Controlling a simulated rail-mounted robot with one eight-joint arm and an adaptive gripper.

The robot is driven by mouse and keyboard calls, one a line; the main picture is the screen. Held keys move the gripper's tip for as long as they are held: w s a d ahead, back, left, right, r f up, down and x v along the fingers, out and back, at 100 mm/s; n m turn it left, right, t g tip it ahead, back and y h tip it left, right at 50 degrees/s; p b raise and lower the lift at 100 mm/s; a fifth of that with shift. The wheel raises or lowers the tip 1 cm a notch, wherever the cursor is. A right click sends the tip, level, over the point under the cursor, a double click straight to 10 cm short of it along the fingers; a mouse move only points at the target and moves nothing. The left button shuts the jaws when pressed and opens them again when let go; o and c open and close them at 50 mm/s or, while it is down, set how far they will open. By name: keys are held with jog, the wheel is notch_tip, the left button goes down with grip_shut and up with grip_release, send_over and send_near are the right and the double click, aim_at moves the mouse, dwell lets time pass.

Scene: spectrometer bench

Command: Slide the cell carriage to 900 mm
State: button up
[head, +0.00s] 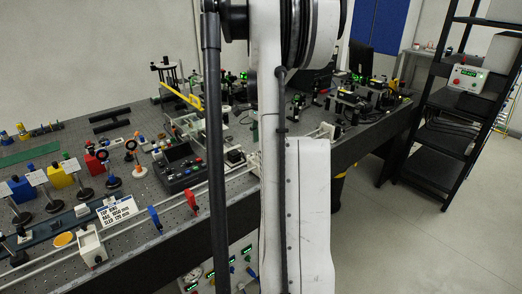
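A long pale rail (125,225) runs along the front edge of the dark optical bench. A white block (90,245) sits on it at the lower left, and another pale block (326,131) shows toward its far end. A blue tab (154,218) and a red tab (191,198) stand on the rail between them. I cannot tell which piece is the cell carriage; my arm hides part of the rail. A white sign (117,211) behind the rail carries small lettering, only partly readable. My gripper is not in view.
A control box (180,168) with a screen and buttons lies behind the rail. Colored blocks (60,177) and post-mounted optics crowd the left of the bench (120,270). A black shelf rack (445,130) stands at the right. The floor (410,245) before it is clear.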

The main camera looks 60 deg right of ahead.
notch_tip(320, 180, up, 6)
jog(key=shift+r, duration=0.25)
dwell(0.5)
